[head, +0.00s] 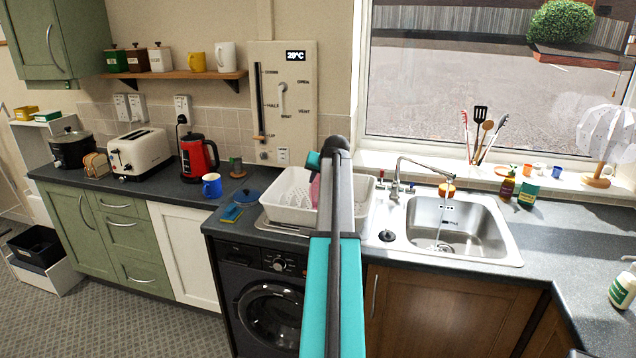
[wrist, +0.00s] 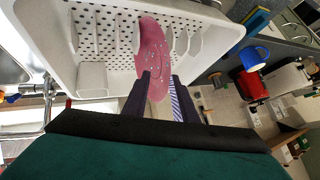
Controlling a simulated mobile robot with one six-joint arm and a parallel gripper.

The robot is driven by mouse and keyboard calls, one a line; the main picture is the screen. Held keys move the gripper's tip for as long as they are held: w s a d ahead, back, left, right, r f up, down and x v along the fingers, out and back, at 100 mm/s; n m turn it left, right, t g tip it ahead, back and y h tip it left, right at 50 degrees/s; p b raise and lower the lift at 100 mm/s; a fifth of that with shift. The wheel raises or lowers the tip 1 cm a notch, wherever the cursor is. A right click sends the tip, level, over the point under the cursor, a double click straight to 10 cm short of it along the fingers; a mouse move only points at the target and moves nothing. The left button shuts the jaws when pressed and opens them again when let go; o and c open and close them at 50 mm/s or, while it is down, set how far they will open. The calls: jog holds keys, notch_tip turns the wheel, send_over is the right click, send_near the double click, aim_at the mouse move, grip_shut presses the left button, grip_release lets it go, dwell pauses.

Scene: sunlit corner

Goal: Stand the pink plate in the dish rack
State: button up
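The pink plate (wrist: 157,50) is at the white dish rack (wrist: 107,50), seen steeply from the side in the wrist view, with its upper end among the white dividers. In the head view a sliver of the plate (head: 315,191) shows over the rack (head: 291,193), mostly hidden behind my arm. My gripper (wrist: 160,76) has its dark fingers apart on either side of the plate's near rim, with a gap visible between them. Whether either finger touches the plate is unclear. How the plate's lower edge sits in the rack is hidden.
The sink (head: 455,228) with running tap lies right of the rack. The right-hand counter has bare room.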

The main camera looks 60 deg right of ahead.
jog(key=b+v, duration=0.3)
jog(key=v, duration=1)
dwell(1.0)
